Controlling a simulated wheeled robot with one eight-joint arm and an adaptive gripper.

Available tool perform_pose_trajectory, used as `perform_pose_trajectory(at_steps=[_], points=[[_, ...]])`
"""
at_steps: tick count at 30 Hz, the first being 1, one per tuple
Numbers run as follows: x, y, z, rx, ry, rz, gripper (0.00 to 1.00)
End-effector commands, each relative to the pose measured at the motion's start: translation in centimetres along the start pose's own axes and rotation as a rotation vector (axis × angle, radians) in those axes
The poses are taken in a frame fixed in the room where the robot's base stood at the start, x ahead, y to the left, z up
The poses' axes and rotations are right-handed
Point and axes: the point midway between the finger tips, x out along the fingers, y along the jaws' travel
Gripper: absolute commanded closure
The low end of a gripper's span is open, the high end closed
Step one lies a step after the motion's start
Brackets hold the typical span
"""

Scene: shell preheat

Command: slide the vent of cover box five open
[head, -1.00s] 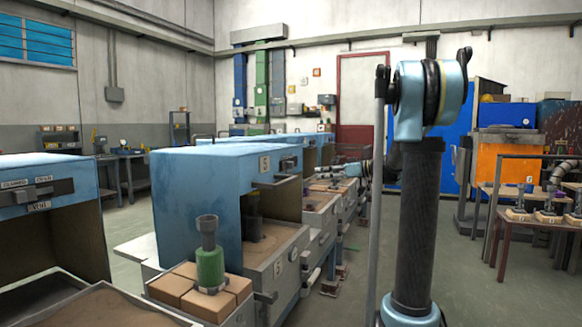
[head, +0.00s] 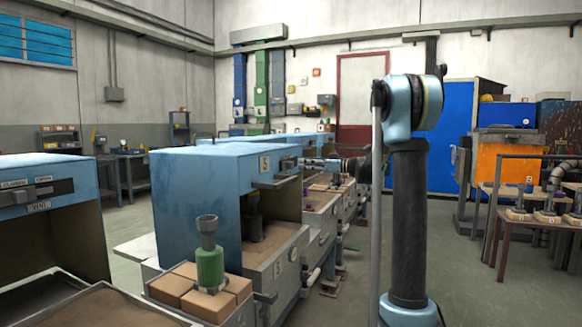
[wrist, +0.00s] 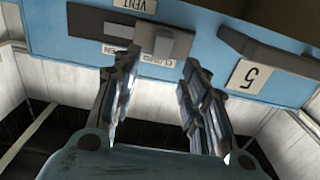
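Cover box five is the blue box (head: 200,185) with a "5" label, left of centre in the head view. In the wrist view its blue face (wrist: 225,35) appears upside down, with the VENT label at the top edge. The vent slide (wrist: 105,25) is a dark strip with a grey knob (wrist: 164,44) towards its right end in that view. My gripper (wrist: 162,88) is open and empty, its two fingers apart below the knob in the picture and pointing at the face. In the head view my gripper (head: 312,164) is small beside the box's right side. Finger contact with the knob cannot be told.
A dark handle bar (wrist: 265,50) juts from the same face beside the "5" plate (wrist: 249,76), right of the fingers. Bricks with a green-bodied part (head: 210,264) stand before the box. Another blue box (head: 50,210) is at left. Open floor lies right of the bench.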

Motion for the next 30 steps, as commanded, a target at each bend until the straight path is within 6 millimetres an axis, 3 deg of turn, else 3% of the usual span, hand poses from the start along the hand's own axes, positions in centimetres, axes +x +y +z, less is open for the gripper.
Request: perform_pose_trajectory(at_steps=[9, 15, 27, 28, 30], points=[[5.5, -0.1, 0.0, 0.0, 0.0, -0.003, 0.6], [7.6, 0.0, 0.0, 0.0, 0.0, -0.002, 0.6], [8.1, 0.1, 0.0, 0.0, 0.0, 0.001, 0.6], [8.1, 0.1, 0.0, 0.0, 0.0, 0.001, 0.62], [8.1, 0.1, 0.0, 0.0, 0.0, 0.001, 0.78]])
